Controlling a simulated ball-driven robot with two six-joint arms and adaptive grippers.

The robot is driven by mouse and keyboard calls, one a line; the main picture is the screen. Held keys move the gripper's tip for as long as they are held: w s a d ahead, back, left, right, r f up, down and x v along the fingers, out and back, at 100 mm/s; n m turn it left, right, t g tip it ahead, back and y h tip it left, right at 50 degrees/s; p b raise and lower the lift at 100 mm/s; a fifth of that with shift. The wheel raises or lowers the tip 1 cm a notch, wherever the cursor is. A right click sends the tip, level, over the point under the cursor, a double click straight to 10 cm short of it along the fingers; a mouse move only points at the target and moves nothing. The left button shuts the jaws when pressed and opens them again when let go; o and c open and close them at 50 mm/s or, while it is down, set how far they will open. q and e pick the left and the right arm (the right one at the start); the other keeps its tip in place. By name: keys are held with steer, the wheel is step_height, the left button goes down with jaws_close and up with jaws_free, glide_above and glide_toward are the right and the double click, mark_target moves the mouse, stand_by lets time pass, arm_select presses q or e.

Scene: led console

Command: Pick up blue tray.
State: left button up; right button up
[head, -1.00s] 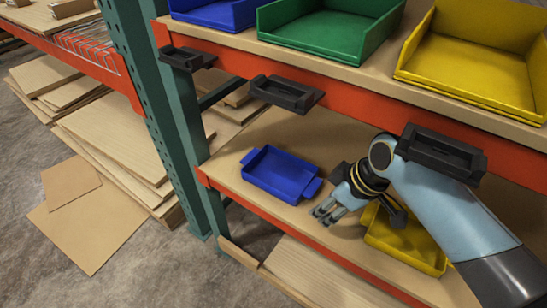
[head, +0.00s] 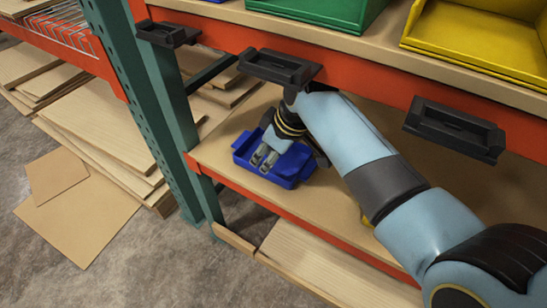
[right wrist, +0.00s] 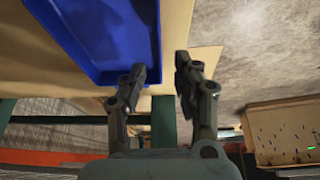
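The blue tray (head: 281,182) sits on the lower wooden shelf, partly covered by my right gripper. My right gripper (head: 264,161) is over the tray, its fingertips low and close to it. In the right wrist view the fingers (right wrist: 158,70) are apart with nothing clamped between them. There the blue tray (right wrist: 105,35) is at upper left. Its right edge runs into the gap between the fingers, with the left finger in front of the tray. I cannot tell whether either finger touches it. My left gripper is not in view.
A green bin (head: 305,12) and a yellow bin (head: 480,48) stand on the shelf above. Black holders (head: 278,67) jut from the orange upper beam close to my right arm. A green upright (head: 150,90) stands left of the tray. My arm hides most of the yellow lower tray.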

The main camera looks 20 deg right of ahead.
steer(key=b+x, duration=0.1)
steer(key=x, duration=0.4)
steer(key=shift+s+d+b, duration=0.1)
steer(key=shift+b, duration=0.25)
steer(key=shift+c, duration=0.4)
jaws_close()
